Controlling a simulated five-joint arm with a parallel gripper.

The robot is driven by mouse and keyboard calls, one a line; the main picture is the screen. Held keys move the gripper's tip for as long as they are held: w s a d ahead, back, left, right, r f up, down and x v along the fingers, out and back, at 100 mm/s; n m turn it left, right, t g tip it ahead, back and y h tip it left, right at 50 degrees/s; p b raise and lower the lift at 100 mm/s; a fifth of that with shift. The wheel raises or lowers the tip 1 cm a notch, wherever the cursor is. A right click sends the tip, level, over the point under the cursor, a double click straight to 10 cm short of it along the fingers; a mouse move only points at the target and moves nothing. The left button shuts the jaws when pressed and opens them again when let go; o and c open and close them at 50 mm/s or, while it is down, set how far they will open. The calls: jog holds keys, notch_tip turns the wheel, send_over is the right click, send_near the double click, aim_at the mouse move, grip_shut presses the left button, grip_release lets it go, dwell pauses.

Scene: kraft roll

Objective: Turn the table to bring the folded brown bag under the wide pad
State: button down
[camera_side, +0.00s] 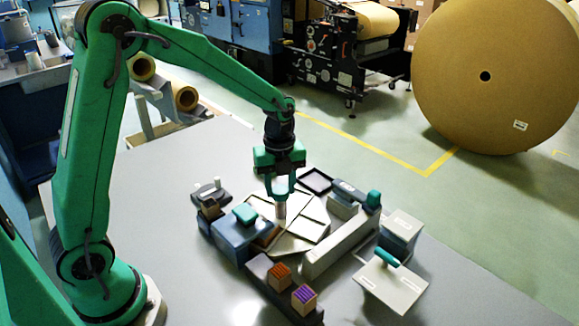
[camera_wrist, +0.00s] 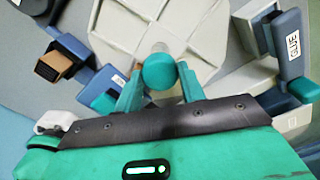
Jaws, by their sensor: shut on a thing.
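My gripper (camera_side: 281,193) points straight down over the pale turntable (camera_side: 310,212), its fingers shut on an upright peg (camera_side: 281,210). In the wrist view my gripper (camera_wrist: 159,82) has its two teal fingers on either side of the peg's round teal top (camera_wrist: 158,70). The turntable (camera_wrist: 205,22) has raised dividers between its compartments. A small brown piece (camera_side: 267,236), perhaps the folded bag, lies at the turntable's left edge, partly hidden by a blue block (camera_side: 240,238) with a teal top (camera_side: 245,213). I cannot tell which part is the wide pad.
Stations crowd round the turntable. A glue holder (camera_wrist: 293,45) stands at its right, a long pale bar (camera_side: 340,245) at the near right. A dark empty tray (camera_side: 316,181) lies behind.

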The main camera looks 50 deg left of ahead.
jog(key=shift+m, duration=2.1)
jog(key=c, duration=0.9)
grip_release()
jog(key=shift+o, duration=0.2)
jog(key=shift+r, duration=0.1)
jog(key=shift+r, duration=3.85)
